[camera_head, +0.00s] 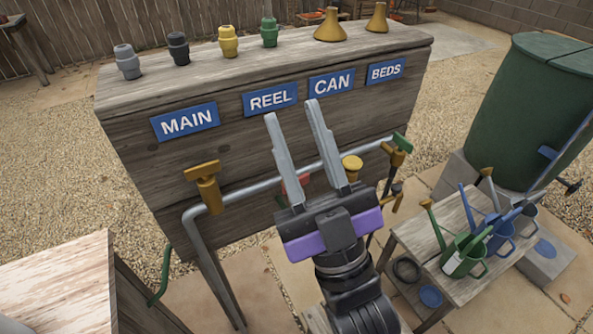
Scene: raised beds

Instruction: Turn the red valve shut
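The red valve (303,181) shows only in part on the grey pipe (252,189), below the REEL sign (270,98). My gripper's fingers and body hide most of it, so I cannot tell how its handle is turned. My gripper (292,111) is open and empty, with its two grey fingers apart. In the picture the fingers cross in front of the pipe and the red valve. I cannot tell how far they are from the valve.
On the same pipe are a yellow lever valve (204,182), a yellow round knob (352,167) and a green-handled tap (402,143). Fittings stand on the wooden board's top (195,65). At right are a slatted table (410,236) with watering cans and a green barrel (526,110).

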